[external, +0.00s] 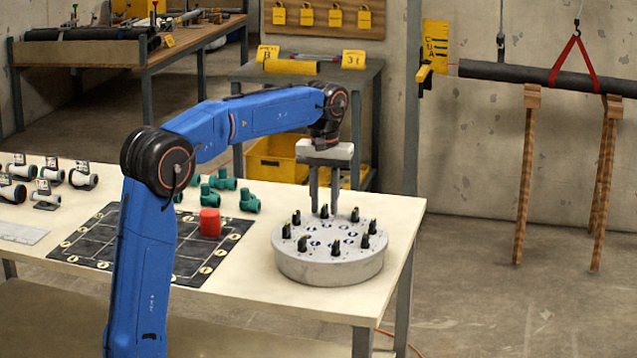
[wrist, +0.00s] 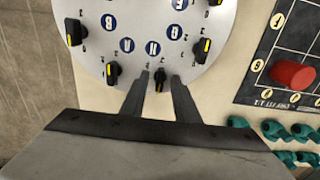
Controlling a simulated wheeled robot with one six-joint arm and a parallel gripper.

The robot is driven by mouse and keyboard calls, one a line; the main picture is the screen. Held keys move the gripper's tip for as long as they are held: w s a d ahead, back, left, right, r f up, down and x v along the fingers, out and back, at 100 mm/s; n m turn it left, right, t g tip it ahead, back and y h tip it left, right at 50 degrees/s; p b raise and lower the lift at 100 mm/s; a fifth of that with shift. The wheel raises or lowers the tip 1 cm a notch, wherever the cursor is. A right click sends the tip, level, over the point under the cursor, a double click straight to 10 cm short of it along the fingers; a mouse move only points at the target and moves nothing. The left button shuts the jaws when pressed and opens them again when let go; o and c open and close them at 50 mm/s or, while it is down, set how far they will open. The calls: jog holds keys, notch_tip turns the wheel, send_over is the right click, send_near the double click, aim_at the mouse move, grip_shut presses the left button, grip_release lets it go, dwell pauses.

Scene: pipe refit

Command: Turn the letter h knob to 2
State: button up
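A round grey disc (external: 330,262) carries a ring of several black knobs with yellow marks and blue letter badges; part of it shows in the wrist view (wrist: 95,22). The badge that looks like H (wrist: 153,48) is seen at an angle beside the knob (wrist: 160,79) nearest my gripper. My gripper (wrist: 161,77) points down over this knob, with one finger on each side. Its fingers look apart, with small gaps to the knob. In the external view my gripper (external: 325,212) is at the disc's far edge, around a knob (external: 324,211). The knob's exact setting is too small to read.
Neighbouring knobs (wrist: 113,73) and (wrist: 202,50) stand close on both sides. A red cylinder (external: 210,222) stands on a dark grid mat (external: 85,240) left of the disc. Green pipe fittings (external: 222,180) lie behind it. The table's right edge is near the disc.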

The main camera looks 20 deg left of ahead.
grip_shut()
jog(key=shift+m, duration=0.3)
jog(key=m, duration=0.5)
jog(key=shift+m, duration=0.3)
jog(key=m, duration=1.1)
jog(key=shift+m, duration=0.3)
jog(key=m, duration=0.5)
jog(key=shift+m, duration=0.4)
